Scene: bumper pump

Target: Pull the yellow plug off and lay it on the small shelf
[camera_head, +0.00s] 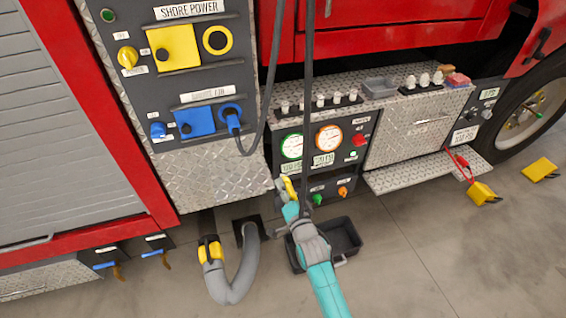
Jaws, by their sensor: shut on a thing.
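My gripper (290,206), at the end of my teal and grey arm, is in front of the lower part of the gauge panel. It is shut on a small yellow piece, which looks like the yellow plug (288,187). A dark cable runs down from above to the gripper. The yellow socket ring (230,41) at upper left, beside the yellow box, has no plug in it. A small diamond-plate shelf (400,180) juts out to the right of my gripper; its top looks bare. The fingertips are small and partly hidden.
A blue plug (233,122) with a hanging cable sits in the blue socket. A black tray (345,240) is on the floor behind my arm. A grey hose (245,270) lies left of it. Yellow chocks (540,168) are at right. Small items line the upper ledge (345,84).

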